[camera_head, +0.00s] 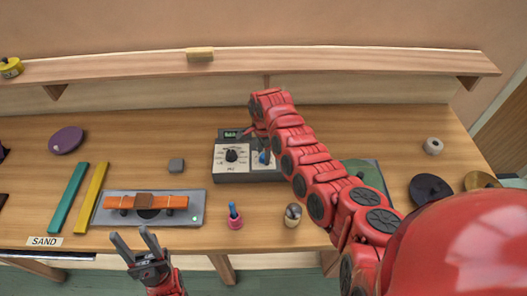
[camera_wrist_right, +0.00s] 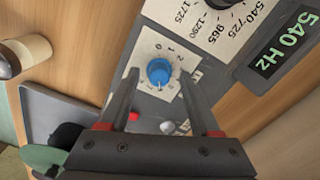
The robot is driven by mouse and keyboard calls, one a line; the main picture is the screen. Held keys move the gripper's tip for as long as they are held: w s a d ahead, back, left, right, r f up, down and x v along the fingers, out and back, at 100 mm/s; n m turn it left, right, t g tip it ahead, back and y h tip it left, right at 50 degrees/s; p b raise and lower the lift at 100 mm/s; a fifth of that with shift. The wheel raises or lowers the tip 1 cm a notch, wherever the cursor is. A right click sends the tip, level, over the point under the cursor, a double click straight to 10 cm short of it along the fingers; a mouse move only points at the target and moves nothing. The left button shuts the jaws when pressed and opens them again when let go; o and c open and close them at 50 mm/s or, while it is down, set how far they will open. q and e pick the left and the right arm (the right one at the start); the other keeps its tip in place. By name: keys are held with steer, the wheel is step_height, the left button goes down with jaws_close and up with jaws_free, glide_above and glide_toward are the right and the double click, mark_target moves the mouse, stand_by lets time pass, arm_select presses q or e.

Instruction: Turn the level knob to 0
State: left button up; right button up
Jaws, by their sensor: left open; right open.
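The blue level knob (camera_wrist_right: 159,71) sits on a pale square dial plate with small digits, among them 0, 1 and 2. The knob's pointer is too small to read surely. It also shows in the head view (camera_head: 264,157) on the grey control box (camera_head: 232,176), partly behind my right arm. My right gripper (camera_wrist_right: 158,78) is open, its fingers on either side of the knob; whether they touch it I cannot tell. My left gripper (camera_head: 130,234) is open and empty at the table's front edge.
A black frequency dial (camera_head: 231,155) and a display reading 540 Hz (camera_wrist_right: 282,44) are beside the knob. A red button (camera_wrist_right: 134,117) lies between the fingers. A pink cup (camera_head: 235,222), a round holder (camera_head: 293,215) and a grey tray (camera_head: 185,215) stand in front.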

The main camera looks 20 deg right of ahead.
steer(key=shift+f, duration=0.1)
steer(key=shift+c, duration=0.3)
jaws_close()
